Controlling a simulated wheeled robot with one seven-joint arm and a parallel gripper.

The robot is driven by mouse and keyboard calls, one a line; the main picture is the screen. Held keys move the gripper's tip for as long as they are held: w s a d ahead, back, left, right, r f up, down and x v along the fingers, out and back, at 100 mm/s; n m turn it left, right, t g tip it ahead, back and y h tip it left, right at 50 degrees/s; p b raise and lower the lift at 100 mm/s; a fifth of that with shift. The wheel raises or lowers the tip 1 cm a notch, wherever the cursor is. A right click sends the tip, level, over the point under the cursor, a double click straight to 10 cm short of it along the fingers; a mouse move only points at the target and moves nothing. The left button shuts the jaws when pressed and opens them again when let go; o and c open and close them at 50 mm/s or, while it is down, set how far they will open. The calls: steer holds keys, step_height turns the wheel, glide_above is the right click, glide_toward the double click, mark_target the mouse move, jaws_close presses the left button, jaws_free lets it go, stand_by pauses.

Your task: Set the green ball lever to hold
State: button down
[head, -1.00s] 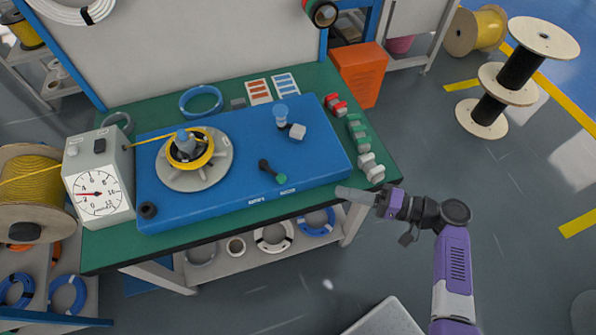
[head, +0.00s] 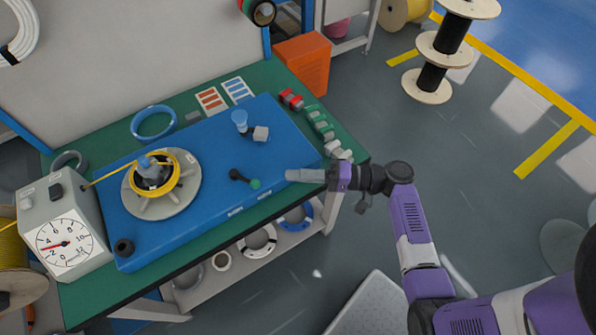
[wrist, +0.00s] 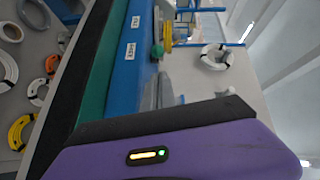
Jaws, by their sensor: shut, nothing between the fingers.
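The green ball lever (head: 243,179) lies on the blue panel (head: 190,213) near its front edge. Its black arm runs from a black pivot at upper left down to a green ball (head: 255,184) at lower right. Two small white labels sit along the panel's front edge below it; their text is too small to read in the head view. My gripper (head: 291,175) is shut and empty, to the right of the green ball and apart from it, over the panel's right front part. The green ball also shows in the wrist view (wrist: 157,51), beyond my fingers.
A round grey reel with yellow cable (head: 161,184) stands on the panel to the left. A dial gauge box (head: 64,235) is at far left. A blue-topped knob (head: 240,120) stands behind the lever. Red and green connectors (head: 318,122) line the right edge.

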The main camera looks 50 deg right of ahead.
mark_target(271, 181)
steer(key=p+x, duration=0.1)
steer(key=x, duration=0.6)
steer(key=shift+s+a, duration=0.1)
steer(key=shift+s, duration=0.05)
